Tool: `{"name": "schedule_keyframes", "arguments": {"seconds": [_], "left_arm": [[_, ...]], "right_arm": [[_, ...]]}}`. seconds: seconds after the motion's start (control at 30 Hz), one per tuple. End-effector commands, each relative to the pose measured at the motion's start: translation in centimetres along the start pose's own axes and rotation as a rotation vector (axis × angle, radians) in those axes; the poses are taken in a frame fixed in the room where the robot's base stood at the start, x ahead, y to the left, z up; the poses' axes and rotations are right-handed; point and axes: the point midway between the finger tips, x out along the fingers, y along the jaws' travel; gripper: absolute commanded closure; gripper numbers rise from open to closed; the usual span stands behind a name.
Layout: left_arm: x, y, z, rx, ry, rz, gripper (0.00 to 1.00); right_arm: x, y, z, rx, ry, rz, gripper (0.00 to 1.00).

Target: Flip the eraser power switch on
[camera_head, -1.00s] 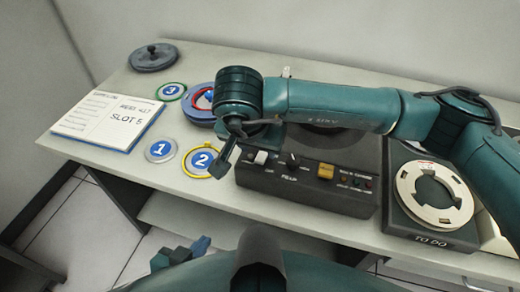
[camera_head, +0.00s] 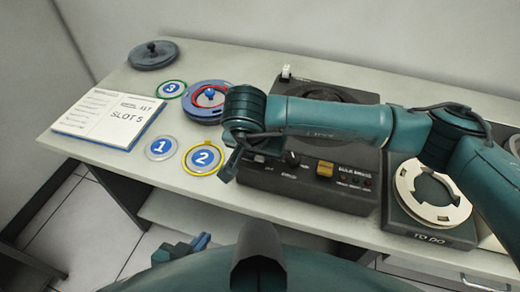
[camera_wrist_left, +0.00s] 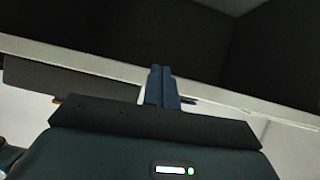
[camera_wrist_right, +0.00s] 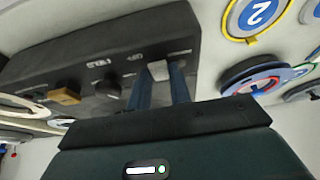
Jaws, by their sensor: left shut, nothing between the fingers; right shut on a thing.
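The eraser (camera_head: 300,188) is a dark box on the table with a front panel. The panel has a black knob (camera_wrist_right: 107,87), a yellow button (camera_head: 325,169) and a pale power switch (camera_wrist_right: 158,70). My right gripper (camera_wrist_right: 160,82) is at the left end of the panel, its fingers shut around the pale switch. The right forearm crosses over the eraser in the head view and hides part of its top. Whether the switch is on or off I cannot tell. My left gripper (camera_wrist_left: 161,72) is shut and empty, low in front of the table edge.
A "TO DO" tray (camera_head: 430,232) with a white reel (camera_head: 408,183) stands right of the eraser. Numbered rings, a blue reel (camera_head: 190,112), an open booklet (camera_head: 108,118) and a dark round lid (camera_head: 153,55) lie to the left.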

Motion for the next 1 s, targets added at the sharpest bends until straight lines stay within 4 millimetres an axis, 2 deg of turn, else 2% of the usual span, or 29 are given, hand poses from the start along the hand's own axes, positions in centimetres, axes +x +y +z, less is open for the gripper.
{"name": "schedule_keyframes", "arguments": {"seconds": [0.2, 0.37, 0.6, 0.7, 1.0], "left_arm": [[0.0, 0.0, 0.0, 0.000, 0.001, 0.000, 1.00], [0.4, 0.0, 0.5, -0.006, 0.003, 0.002, 1.00], [2.3, 0.1, 3.0, -0.072, 0.029, 0.018, 1.00], [2.9, 0.0, 3.4, -0.105, 0.052, 0.022, 1.00], [1.0, -1.1, 3.5, -0.092, 0.183, -0.016, 1.00]], "right_arm": [[0.0, 0.0, 0.0, 0.000, 0.000, 0.001, 1.00], [0.2, 0.0, 0.1, -0.001, 0.018, 0.000, 1.00], [0.7, -0.1, 0.7, -0.004, 0.156, -0.003, 1.00], [0.7, -0.1, 0.8, -0.003, 0.218, -0.003, 1.00], [0.7, -0.1, 1.3, -0.002, 0.380, -0.003, 1.00]]}}
